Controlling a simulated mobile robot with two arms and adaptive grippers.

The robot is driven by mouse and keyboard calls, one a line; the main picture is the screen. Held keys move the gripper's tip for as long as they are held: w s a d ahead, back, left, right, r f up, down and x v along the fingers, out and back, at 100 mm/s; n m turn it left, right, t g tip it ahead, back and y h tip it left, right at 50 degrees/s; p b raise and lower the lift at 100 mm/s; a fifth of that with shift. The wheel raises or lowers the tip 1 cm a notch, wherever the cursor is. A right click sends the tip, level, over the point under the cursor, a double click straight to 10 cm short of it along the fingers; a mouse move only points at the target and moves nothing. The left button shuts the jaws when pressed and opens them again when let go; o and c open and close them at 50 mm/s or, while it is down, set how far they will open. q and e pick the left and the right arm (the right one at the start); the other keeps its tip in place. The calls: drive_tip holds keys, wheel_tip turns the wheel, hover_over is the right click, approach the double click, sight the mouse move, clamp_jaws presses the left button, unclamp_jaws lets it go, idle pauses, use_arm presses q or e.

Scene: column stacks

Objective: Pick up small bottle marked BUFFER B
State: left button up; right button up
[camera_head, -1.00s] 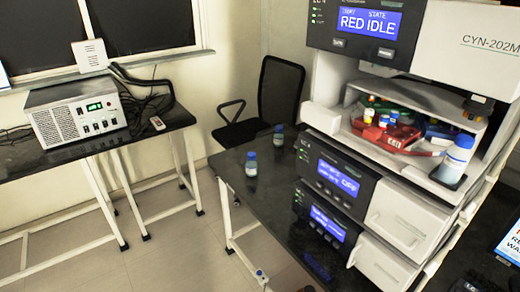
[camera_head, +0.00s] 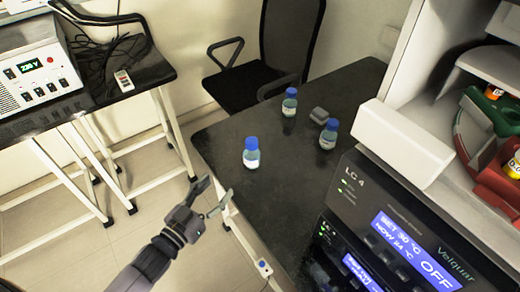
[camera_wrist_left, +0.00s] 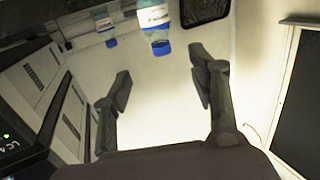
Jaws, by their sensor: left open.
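Three small bottles with blue caps and white labels stand upright on the dark table: a near-left bottle (camera_head: 251,155), a far bottle (camera_head: 290,103) and a right bottle (camera_head: 328,135). Their labels are too small to read, so I cannot tell which is BUFFER B. My left gripper (camera_head: 219,188) is open and empty, beside the table's left edge, left of and nearer than the near-left bottle and apart from it. The left wrist view shows my open fingers (camera_wrist_left: 160,70) with one bottle (camera_wrist_left: 154,25) beyond them and another bottle (camera_wrist_left: 105,25) to its left. My right gripper is out of view.
Stacked instruments (camera_head: 395,225) stand right of the bottles. A chair (camera_head: 255,85) is behind the table. Open floor lies between this table and the left bench (camera_head: 130,90).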

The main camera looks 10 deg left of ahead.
sight(248, 146)
use_arm(q)
drive_tip(key=shift+h, duration=0.3)
drive_tip(key=r+b+x, duration=0.1)
drive_tip(key=x, duration=0.3)
drive_tip(key=b+x, duration=0.1)
drive_tip(key=x, duration=0.3)
drive_tip(key=r+b+x, duration=0.1)
drive_tip(key=x, duration=0.3)
drive_tip(key=shift+d+r+b, duration=0.2)
drive_tip(key=shift+r+b, duration=0.1)
drive_tip(key=shift+b, duration=0.1)
drive_tip(key=shift+w+d, duration=0.1)
drive_tip(key=shift+w, duration=0.2)
drive_tip(key=x, duration=0.1)
drive_tip(key=b+x, duration=0.1)
drive_tip(key=x, duration=0.1)
drive_tip(key=b+x, duration=0.1)
drive_tip(key=x, duration=0.1)
drive_tip(key=shift+w+r, duration=0.1)
drive_tip(key=shift+r, duration=0.2)
drive_tip(key=shift+a, duration=0.25)
drive_tip(key=shift+c, duration=0.6)
drive_tip(key=c, duration=0.8)
clamp_jaws()
